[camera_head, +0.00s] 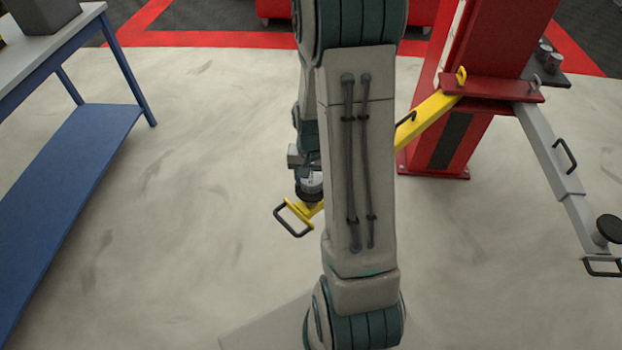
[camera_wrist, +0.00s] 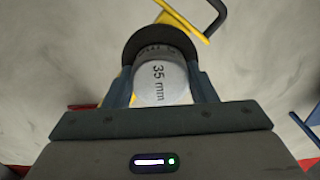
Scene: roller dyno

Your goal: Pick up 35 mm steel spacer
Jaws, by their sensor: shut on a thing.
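The 35 mm steel spacer (camera_wrist: 162,82) is a light grey metal cylinder marked "35 mm" in the wrist view. My gripper (camera_wrist: 163,88) is shut on it, with one finger on each side. A dark round pad (camera_wrist: 134,46) shows just beyond the spacer, at the end of the yellow lift arm (camera_head: 413,127); I cannot tell whether the spacer touches it. In the head view the spacer (camera_head: 311,184) shows partly beside my arm, near the yellow arm's tip. My arm hides much of the yellow arm.
A red lift post (camera_head: 455,140) stands at right. A grey lift arm (camera_head: 548,150) with a black pad (camera_head: 608,229) extends from it. More cylinders (camera_head: 549,54) sit on a dark shelf behind the post. A blue workbench (camera_head: 75,165) stands at left; open floor lies between.

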